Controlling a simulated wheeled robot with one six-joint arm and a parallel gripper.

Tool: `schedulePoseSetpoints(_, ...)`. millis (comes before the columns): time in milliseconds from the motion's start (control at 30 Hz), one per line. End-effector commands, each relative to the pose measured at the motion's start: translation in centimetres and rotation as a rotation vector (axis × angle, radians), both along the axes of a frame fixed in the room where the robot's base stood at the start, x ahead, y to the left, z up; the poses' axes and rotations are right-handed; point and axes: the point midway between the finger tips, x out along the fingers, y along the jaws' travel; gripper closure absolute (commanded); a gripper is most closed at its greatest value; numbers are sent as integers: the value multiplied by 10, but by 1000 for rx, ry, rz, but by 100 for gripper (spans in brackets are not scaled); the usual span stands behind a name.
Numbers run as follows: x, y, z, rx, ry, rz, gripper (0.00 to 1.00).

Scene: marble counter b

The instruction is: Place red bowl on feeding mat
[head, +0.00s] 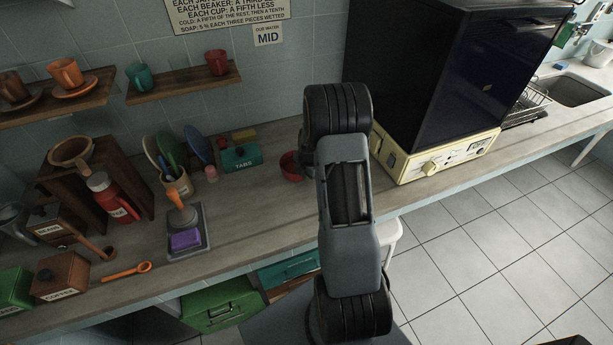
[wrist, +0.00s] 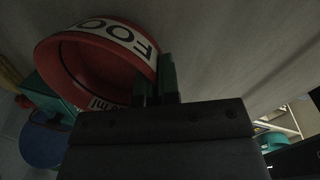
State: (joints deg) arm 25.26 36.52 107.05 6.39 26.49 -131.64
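The red bowl (head: 291,166) is on or just above the counter beside my arm in the head view, partly hidden by the arm. In the wrist view the red bowl (wrist: 90,68) shows large, with a white band and dark letters starting "FOO". My gripper (wrist: 158,82) has its two dark fingers close together at the bowl's near wall, one inside and one outside, with the wall between them. It looks shut on that wall. In the head view the fingers are hidden behind my arm. I cannot make out a feeding mat in either view.
A black-fronted machine with a cream base (head: 437,153) stands right of my arm. A teal tabs box (head: 241,158) and a utensil crock (head: 177,186) stand left of the bowl. A grey tray (head: 188,247) holds a purple sponge. Bare counter (head: 250,205) lies between.

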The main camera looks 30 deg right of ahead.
Motion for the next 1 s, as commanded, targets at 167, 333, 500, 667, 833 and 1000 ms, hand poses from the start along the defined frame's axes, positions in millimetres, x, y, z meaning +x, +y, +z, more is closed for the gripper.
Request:
schedulePoseSetpoints(167, -1, 0, -16, 0, 2, 0, 100)
schedulePoseSetpoints(333, 0, 0, -18, -2, -1, 0, 100)
schedulePoseSetpoints(500, 0, 0, -19, -1, -1, 0, 100)
schedulePoseSetpoints(667, -1, 0, -21, -1, 0, 0, 94)
schedulePoseSetpoints(833, -1, 0, -21, 0, 0, 0, 78)
schedulePoseSetpoints(1000, -1, 0, -21, 0, 0, 0, 72)
